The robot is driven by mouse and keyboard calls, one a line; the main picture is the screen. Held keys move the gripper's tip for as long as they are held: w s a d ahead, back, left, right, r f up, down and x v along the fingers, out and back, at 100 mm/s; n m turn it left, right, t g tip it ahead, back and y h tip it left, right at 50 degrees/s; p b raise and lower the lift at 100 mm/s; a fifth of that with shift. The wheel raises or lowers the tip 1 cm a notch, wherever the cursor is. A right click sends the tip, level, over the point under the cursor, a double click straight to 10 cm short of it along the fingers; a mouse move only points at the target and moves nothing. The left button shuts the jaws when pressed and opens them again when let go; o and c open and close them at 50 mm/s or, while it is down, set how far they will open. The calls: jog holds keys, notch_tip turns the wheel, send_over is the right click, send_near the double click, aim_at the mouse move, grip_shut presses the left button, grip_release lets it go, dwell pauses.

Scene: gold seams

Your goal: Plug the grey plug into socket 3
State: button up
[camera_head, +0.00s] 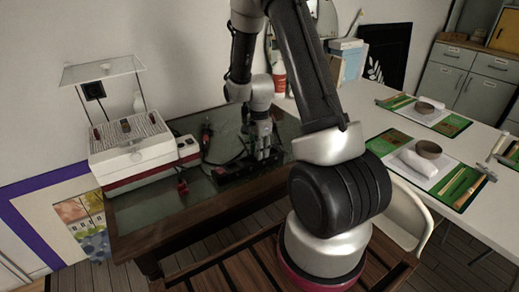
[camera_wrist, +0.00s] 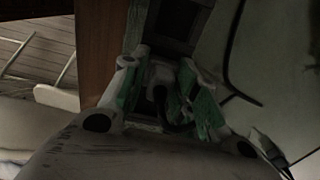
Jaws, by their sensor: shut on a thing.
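My gripper (camera_head: 262,152) points down over the right part of a black socket strip (camera_head: 228,175) on the dark glass-topped table. In the wrist view, the green-padded fingers of my gripper (camera_wrist: 157,92) are closed on a grey plug (camera_wrist: 160,74), with a dark cable below it. The dark strip (camera_wrist: 177,22) runs beyond the fingertips. The plug's prongs and the socket under it are hidden, so I cannot tell whether it is seated. Socket numbers are not readable.
A small red object (camera_head: 183,187) lies on the table left of the strip. A dark red-and-black item (camera_head: 206,137) is farther back. A white machine with a clear cover (camera_head: 131,148) stands at the left. A white table (camera_head: 376,118) with green mats is at the right.

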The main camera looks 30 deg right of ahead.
jog(key=shift+s+f, duration=0.15)
jog(key=shift+f, duration=0.25)
jog(key=shift+s+f, duration=0.15)
jog(key=shift+f, duration=0.1)
jog(key=shift+c, duration=0.2)
jog(key=shift+f, duration=0.1)
jog(key=shift+c, duration=0.2)
jog(key=o, duration=1.7)
jog(key=shift+w+f, duration=0.1)
jog(key=shift+w, duration=0.1)
jog(key=shift+w, duration=0.1)
jog(key=shift+r, duration=0.45)
notch_tip(320, 180, up, 11)
jog(key=shift+r, duration=0.1)
